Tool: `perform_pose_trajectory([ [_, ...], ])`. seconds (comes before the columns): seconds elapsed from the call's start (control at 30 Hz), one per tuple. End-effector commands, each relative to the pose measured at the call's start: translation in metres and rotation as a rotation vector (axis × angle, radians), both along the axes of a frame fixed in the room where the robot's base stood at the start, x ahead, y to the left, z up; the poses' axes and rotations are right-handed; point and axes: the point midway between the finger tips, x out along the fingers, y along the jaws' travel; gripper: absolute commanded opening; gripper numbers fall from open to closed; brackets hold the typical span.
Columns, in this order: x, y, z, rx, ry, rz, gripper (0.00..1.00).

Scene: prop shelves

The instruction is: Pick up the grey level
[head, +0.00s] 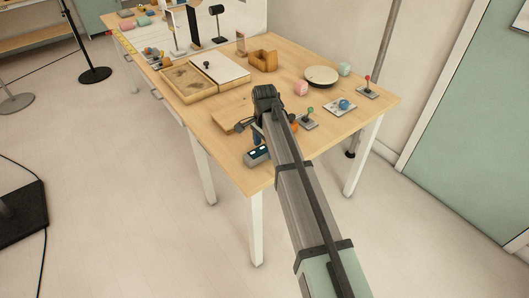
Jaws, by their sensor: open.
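A small dark grey block with pale bluish windows (257,155) lies at the near edge of the wooden table; it looks like the grey level, though its small size leaves this uncertain. My arm reaches in from the lower right over the table. My gripper (249,129) is open, pointing down just behind and slightly left of the block, apart from it in the picture. The wrist and arm hide part of the fingers and the table around them. I cannot tell how high the fingertips are above the tabletop.
A flat wooden board (232,117) lies left of my gripper. A wooden tray (183,95), open wooden box (263,61) and round dish (321,76) are farther back.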

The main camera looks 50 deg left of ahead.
Motion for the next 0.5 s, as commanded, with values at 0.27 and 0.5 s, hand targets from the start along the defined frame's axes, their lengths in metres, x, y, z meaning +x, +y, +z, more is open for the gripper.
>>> perform_pose_trajectory([
  [0.27,0.0,0.0,-0.019,0.0,0.0,0.0,0.78],
  [0.5,0.0,0.0,-0.018,0.001,0.0,0.0,0.66],
])
